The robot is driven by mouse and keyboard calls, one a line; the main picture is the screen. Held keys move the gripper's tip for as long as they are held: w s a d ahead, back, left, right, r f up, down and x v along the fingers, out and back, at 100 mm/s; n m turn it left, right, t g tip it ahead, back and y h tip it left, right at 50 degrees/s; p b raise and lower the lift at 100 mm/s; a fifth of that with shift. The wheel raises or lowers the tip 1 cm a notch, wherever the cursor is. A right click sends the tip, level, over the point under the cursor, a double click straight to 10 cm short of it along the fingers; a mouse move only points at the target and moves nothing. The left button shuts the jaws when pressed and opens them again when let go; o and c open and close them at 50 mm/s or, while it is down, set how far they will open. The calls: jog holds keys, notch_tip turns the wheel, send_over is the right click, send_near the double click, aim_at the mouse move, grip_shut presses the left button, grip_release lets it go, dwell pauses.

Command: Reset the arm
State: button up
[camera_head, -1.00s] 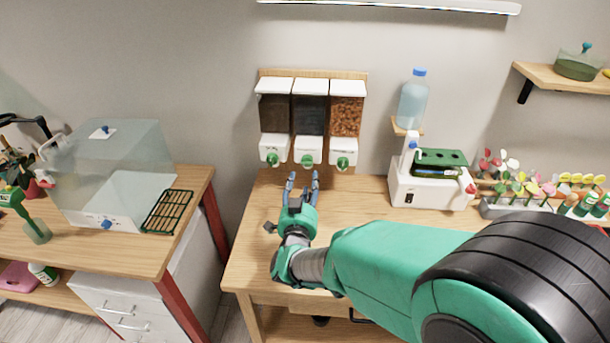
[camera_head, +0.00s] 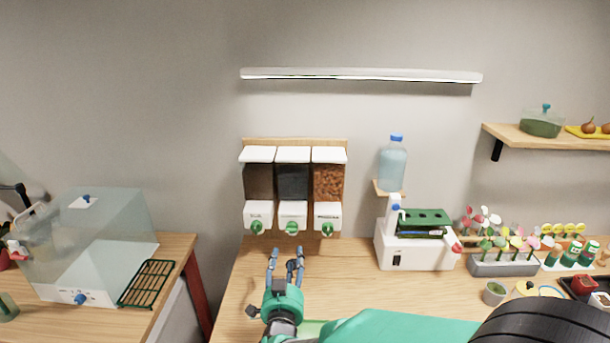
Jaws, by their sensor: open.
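My gripper (camera_head: 285,266) is green and dark grey with blue-grey fingers. It is at the bottom centre of the head view, over the wooden table (camera_head: 245,285). Its fingers point towards the wall and stand apart with nothing between them. It is in front of and below a row of wall dispensers with green knobs, the middle one (camera_head: 293,183) nearest above it, and I see no contact. My green arm runs from it to the lower right and hides part of the table.
A white machine (camera_head: 415,258) with a green top stands right of my gripper, below a blue bottle (camera_head: 393,165). A grey holder of coloured flower-like sticks (camera_head: 505,266) is further right. On the left table are a clear box (camera_head: 110,230) and a green rack (camera_head: 147,284).

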jog(key=s+d+r+n+g+y, duration=0.4)
jog(key=d+r+g, duration=0.3)
jog(key=r, duration=0.6)
jog(key=s+d+g+h, duration=0.2)
jog(key=s+d, duration=0.8)
jog(key=s, duration=0.4)
jog(key=s+d+g+h, duration=0.2)
jog(key=s+d+g, duration=0.1)
jog(key=s+d, duration=0.8)
jog(key=s, duration=0.4)
jog(key=shift+r+n, duration=0.4)
jog(key=shift+w, duration=0.15)
dwell(0.4)
